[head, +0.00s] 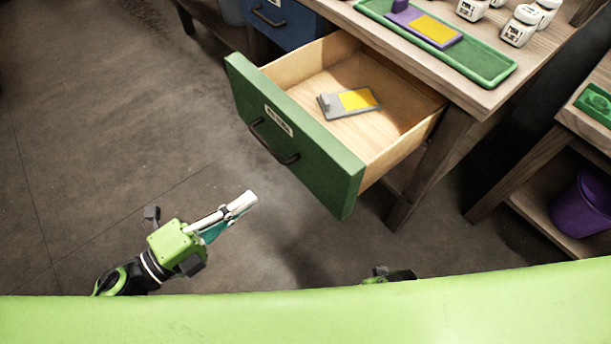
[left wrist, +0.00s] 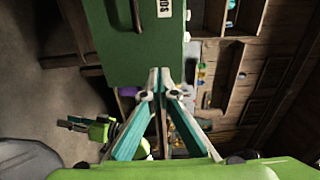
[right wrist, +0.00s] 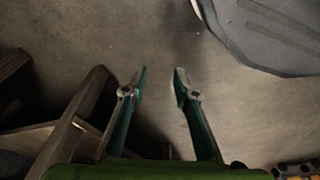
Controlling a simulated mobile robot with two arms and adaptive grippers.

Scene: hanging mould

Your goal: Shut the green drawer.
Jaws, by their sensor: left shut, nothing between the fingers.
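The green drawer (head: 305,150) stands well open from the wooden table. Its front has a dark bar handle (head: 272,147) and a small label, and its bare wooden inside shows. My left gripper (head: 252,197) is shut and empty, apart from the drawer front, below and left of its lower right part in the head view. My right gripper (right wrist: 161,70) is open and empty over the floor in the right wrist view.
A grey piece with a yellow patch (head: 359,98) lies in the drawer. A blue drawer (head: 280,22) is beside it. On the table are a green tray (head: 490,69) and white jars (head: 521,27). The floor before the drawer is clear.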

